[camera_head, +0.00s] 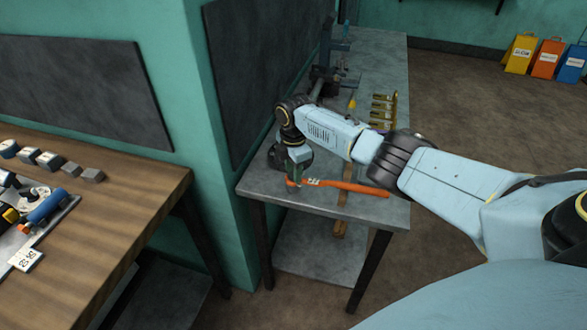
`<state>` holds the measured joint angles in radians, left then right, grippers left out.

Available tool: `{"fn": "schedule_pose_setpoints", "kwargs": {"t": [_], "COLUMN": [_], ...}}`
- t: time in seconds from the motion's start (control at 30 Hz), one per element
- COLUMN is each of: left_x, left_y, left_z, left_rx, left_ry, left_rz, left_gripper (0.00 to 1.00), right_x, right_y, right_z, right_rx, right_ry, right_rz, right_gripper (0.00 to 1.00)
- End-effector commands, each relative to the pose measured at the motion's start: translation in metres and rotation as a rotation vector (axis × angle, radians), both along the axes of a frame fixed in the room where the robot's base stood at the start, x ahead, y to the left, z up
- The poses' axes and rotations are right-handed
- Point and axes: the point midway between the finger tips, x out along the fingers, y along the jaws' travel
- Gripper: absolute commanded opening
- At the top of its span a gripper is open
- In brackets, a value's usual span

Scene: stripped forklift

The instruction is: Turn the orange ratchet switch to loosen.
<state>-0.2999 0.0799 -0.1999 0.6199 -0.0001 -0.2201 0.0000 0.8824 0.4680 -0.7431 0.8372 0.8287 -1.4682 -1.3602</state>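An orange ratchet (350,187) with a long handle lies on the grey workbench (260,187), near its front edge. A small pale label with dark marks sits near its left end. My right arm reaches in from the right, and my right gripper (296,178) points down at the ratchet's left end. The fingertips are small and dark here, so I cannot tell whether they touch or grip the ratchet. The switch itself is too small or hidden to make out. My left gripper is not in view.
A wooden table (130,200) with tools and small blocks stands at left. Behind the ratchet are a row of brass-coloured pieces (382,110) and a dark vice-like device (325,80). A teal wall corner (205,150) is close left of the workbench.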

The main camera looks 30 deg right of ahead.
Motion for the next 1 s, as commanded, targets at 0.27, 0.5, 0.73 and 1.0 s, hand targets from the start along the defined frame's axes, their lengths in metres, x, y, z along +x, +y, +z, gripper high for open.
{"fn": "schedule_pose_setpoints", "kwargs": {"t": [0.27, 0.5, 0.73, 1.0], "left_x": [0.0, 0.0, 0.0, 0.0], "left_y": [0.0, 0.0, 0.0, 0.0], "left_z": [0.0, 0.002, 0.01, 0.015], "left_rx": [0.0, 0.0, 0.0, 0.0], "left_ry": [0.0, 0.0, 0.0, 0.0], "left_rz": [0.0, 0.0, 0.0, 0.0], "left_gripper": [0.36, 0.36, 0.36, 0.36], "right_x": [0.0, 0.0, 0.001, 0.0], "right_y": [0.0, 0.0, 0.0, 0.0], "right_z": [0.0, 0.008, 0.053, 0.109], "right_rx": [0.0, 0.0, 0.0, 0.0], "right_ry": [0.0, 0.0, -0.004, -0.002], "right_rz": [-0.001, -0.001, 0.0, 0.0], "right_gripper": [0.52, 0.52, 0.52, 0.52]}}
